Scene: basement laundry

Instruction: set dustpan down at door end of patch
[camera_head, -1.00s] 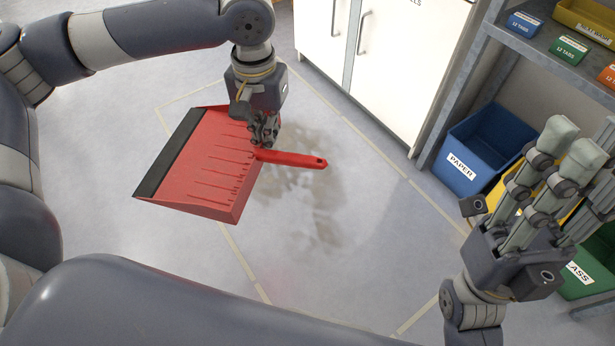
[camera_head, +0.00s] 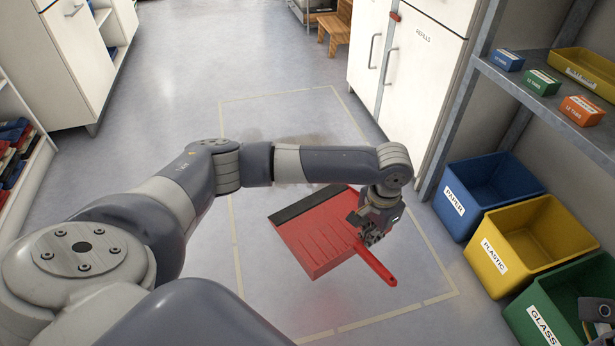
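The red dustpan (camera_head: 318,240) has a black front lip and a red handle (camera_head: 378,268). My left gripper (camera_head: 370,232) is closed around it where the handle meets the pan. The pan is over the near half of a taped rectangle (camera_head: 235,250) on the grey floor, black lip toward the far left, handle toward the near right. I cannot tell whether it touches the floor. A dark damp-looking stain (camera_head: 300,142) shows farther up inside the tape, partly hidden by my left arm. Only a piece of my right gripper (camera_head: 597,312) shows at the lower right edge; its fingers are unclear.
Blue paper (camera_head: 454,218), yellow plastic (camera_head: 484,262) and green glass (camera_head: 530,325) bins stand along the right, below a shelf (camera_head: 510,85) with small boxes. White cabinets (camera_head: 421,95) stand behind the tape's right side. A wooden stool (camera_head: 335,30) is far back. Floor left of the tape is clear.

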